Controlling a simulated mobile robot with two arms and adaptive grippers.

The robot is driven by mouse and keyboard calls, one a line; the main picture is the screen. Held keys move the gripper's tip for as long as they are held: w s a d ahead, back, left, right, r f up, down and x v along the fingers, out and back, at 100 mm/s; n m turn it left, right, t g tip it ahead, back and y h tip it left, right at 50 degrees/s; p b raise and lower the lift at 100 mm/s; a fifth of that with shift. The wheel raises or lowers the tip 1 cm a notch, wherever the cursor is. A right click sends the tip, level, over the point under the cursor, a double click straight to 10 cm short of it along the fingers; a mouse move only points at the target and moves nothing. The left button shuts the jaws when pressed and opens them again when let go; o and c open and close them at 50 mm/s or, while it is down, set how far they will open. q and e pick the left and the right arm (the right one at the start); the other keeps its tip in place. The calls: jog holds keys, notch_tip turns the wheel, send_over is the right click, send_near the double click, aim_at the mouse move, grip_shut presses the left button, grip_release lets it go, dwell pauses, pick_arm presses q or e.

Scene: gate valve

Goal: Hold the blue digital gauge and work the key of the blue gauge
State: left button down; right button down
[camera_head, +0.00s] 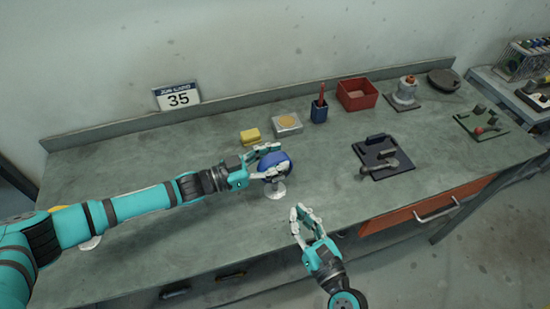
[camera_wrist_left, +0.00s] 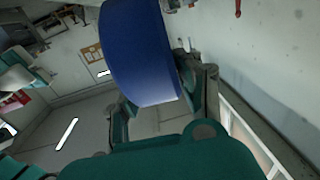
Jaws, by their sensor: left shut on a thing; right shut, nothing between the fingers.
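The blue gauge (camera_head: 278,162) is a round blue body above a white round foot (camera_head: 276,190), near the middle of the workbench. My left gripper (camera_head: 270,160) comes from the left and is shut on it, fingers on its upper and lower sides. In the left wrist view the blue gauge (camera_wrist_left: 142,55) fills the space between the fingers, seen from its smooth blue side. Its display and key do not show in either view. My right gripper (camera_head: 304,214) is shut and empty, apart from the gauge, to its lower right near the bench's front edge.
Along the back are a yellow block (camera_head: 250,136), a metal box (camera_head: 287,124), a blue holder (camera_head: 319,113) and a red bin (camera_head: 357,94). A dark fixture (camera_head: 384,157) lies to the right.

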dwell(0.5)
jog(key=n+t+h, duration=0.1)
jog(key=n, duration=0.2)
jog(key=shift+w+r, duration=0.1)
jog(key=shift+r, duration=0.05)
jog(key=n+h, duration=0.2)
jog(key=n, duration=0.1)
jog(key=shift+w+r+t, duration=0.1)
jog(key=shift+t, duration=0.2)
jog(key=n+h, duration=0.1)
jog(key=n, duration=0.2)
jog(key=shift+d+r+t, duration=0.1)
jog(key=shift+t, duration=0.3)
jog(key=n+h, duration=0.2)
jog(key=n, duration=0.1)
jog(key=shift+d, duration=0.1)
jog(key=n+h, duration=0.2)
jog(key=n, duration=0.1)
jog(key=s+n+h, duration=0.1)
jog(key=n+h, duration=0.1)
jog(key=n, duration=0.2)
jog(key=s+n+h, duration=0.1)
jog(key=n, duration=0.3)
jog(key=shift+d+r+h, duration=0.15)
jog(key=shift+d+h, duration=0.05)
jog(key=shift+h, duration=0.2)
